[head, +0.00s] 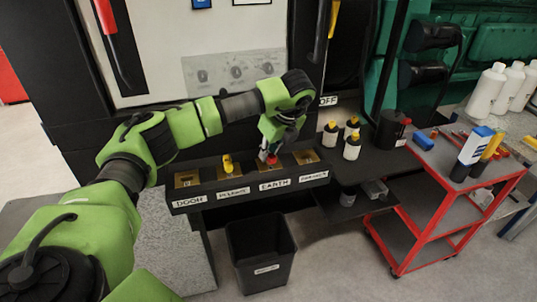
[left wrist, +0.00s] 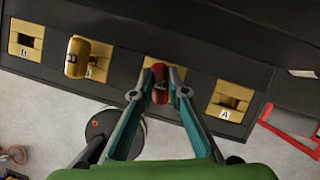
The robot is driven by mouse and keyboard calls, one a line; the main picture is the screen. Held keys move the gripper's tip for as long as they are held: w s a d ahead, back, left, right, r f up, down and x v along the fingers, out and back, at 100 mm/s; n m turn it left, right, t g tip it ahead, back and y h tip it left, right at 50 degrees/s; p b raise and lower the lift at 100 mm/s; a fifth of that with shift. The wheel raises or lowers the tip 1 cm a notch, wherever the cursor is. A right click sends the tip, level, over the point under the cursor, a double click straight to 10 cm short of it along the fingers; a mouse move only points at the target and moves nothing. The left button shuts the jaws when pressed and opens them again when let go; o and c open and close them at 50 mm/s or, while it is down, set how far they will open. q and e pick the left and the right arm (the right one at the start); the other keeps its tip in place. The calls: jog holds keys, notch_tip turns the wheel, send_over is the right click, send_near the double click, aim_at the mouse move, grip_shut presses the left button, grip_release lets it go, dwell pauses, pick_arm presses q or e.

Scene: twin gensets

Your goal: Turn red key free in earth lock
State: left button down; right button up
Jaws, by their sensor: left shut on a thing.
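The red key (left wrist: 160,83) stands in the earth lock, the brass plate (left wrist: 150,63) above the EARTH label (head: 274,184). My left gripper (left wrist: 160,86) is shut on the red key, one finger on each side; in the head view the gripper (head: 270,152) hides most of the key. A yellow key (head: 228,164) stands in the lock to the left; it also shows in the left wrist view (left wrist: 78,57), marked B. The locks at both ends, DOOR (head: 187,179) and the rightmost one (head: 306,157), hold no key. My right gripper is out of view.
A black bin (head: 262,255) stands below the lock shelf. Several yellow-capped bottles (head: 352,146) and a dark canister (head: 393,129) stand right of the locks. A red-framed cart (head: 432,222) stands further right. Grey floor is clear in front.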

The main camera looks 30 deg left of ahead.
pick_arm(q)
jog(key=n, duration=0.2)
jog(key=n+g, duration=0.1)
jog(key=n, duration=0.1)
jog(key=shift+w+d+g, duration=0.1)
jog(key=shift+d+g, duration=0.05)
jog(key=shift+g, duration=0.15)
jog(key=n+g, duration=0.1)
jog(key=n, duration=0.2)
jog(key=n+g, duration=0.1)
jog(key=n, duration=0.3)
jog(key=shift+g+h, duration=0.4)
jog(key=n, duration=0.3)
jog(key=shift+g+h, duration=0.4)
jog(key=c, duration=1.9)
grip_release()
jog(key=shift+r, duration=0.1)
